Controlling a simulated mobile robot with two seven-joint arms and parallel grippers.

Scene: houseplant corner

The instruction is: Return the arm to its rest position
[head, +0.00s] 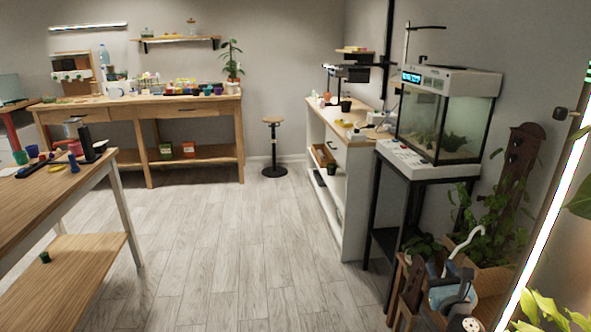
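No arm stands out clearly in the head view. At the lower right, dark parts crowd around a pale blue watering can (444,294) with a white curved handle. I cannot tell whether my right gripper is among these dark parts, or whether it touches the can. My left gripper is not in view.
A wooden planter (490,279) with leafy plants and a bright light strip (552,212) are close at right. Behind stand an aquarium (446,115) on a black stand and a white cabinet (352,190). A wooden table (50,205) is at left. The middle floor is clear.

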